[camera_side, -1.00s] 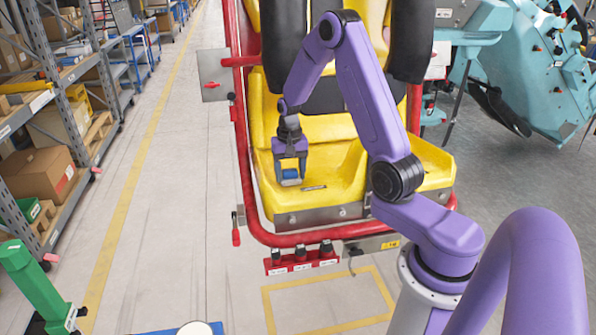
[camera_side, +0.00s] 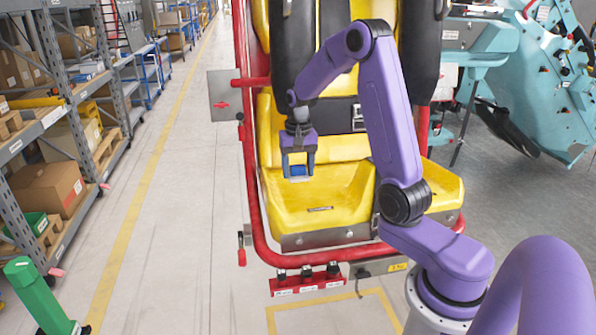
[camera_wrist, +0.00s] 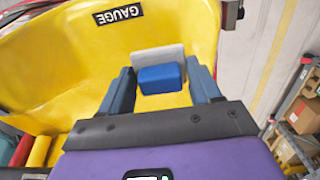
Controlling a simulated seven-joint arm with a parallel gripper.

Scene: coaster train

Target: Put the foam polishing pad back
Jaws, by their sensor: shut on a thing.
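The foam polishing pad (camera_wrist: 160,78) looks like a blue block with a pale grey-white layer. My gripper (camera_wrist: 165,84) is shut on it, one finger on each side, in the wrist view. In the side view my gripper (camera_side: 299,174) points down over the left part of the yellow seat (camera_side: 345,190), and the pad (camera_side: 298,171) shows small between the fingers. The pad is held above the seat, apart from it. The seat carries a label (camera_side: 320,209), which reads GAUGE in the wrist view (camera_wrist: 118,13).
A red rack (camera_side: 306,281) with several black-topped holders and labels hangs below the seat front. A red tube frame (camera_side: 252,190) surrounds the seat, with black padded restraints (camera_side: 292,50) above. A green post (camera_side: 38,295) stands at lower left. The aisle floor at left is clear.

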